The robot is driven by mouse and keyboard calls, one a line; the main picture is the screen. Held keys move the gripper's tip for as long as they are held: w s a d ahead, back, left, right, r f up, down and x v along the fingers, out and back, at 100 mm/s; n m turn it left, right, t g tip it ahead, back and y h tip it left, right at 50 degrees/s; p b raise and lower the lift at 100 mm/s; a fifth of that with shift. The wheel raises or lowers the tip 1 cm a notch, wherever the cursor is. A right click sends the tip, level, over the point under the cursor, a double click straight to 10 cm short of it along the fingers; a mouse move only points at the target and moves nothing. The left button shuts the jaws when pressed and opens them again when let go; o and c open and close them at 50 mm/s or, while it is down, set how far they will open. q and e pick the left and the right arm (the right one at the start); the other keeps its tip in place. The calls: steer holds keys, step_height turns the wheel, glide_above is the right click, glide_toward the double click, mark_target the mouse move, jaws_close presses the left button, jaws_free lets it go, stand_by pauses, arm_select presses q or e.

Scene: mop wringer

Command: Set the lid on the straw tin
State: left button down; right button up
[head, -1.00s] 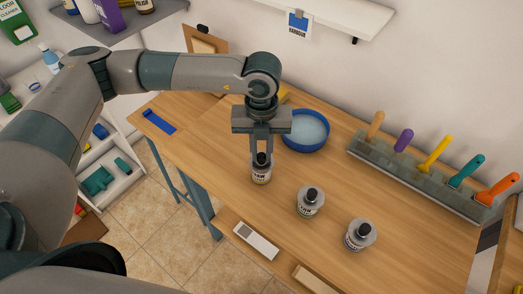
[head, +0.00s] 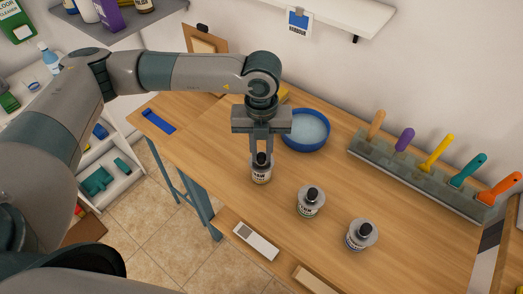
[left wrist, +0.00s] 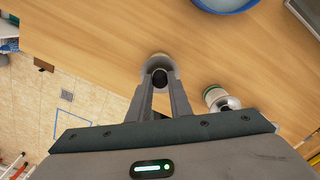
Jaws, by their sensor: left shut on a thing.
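My left gripper (head: 262,152) points straight down over the work table and is shut on the black knob of a lid (head: 262,159). The lid sits at the top of the leftmost tin (head: 261,176), which stands upright; whether it is fully seated is hard to tell. This tin's label is too small to read surely. In the left wrist view the lid's pale disc (left wrist: 155,61) shows beyond the fingertips (left wrist: 160,84) and hides the tin. My right gripper is not in view.
Two more tins with black-knobbed tops, a middle one (head: 309,203) and a right one (head: 360,236), stand nearby. A blue bowl (head: 306,131) is close behind the gripper. A rack (head: 415,172) of colourful handles lines the wall. The table's front edge is close.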

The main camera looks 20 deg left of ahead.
arm_select(q)
steer(key=shift+f, duration=0.1)
stand_by(0.5)
steer(key=c, duration=1.6)
jaws_free()
steer(key=shift+o, duration=0.3)
steer(key=shift+r+p, duration=0.9)
steer(key=shift+r, duration=2.65)
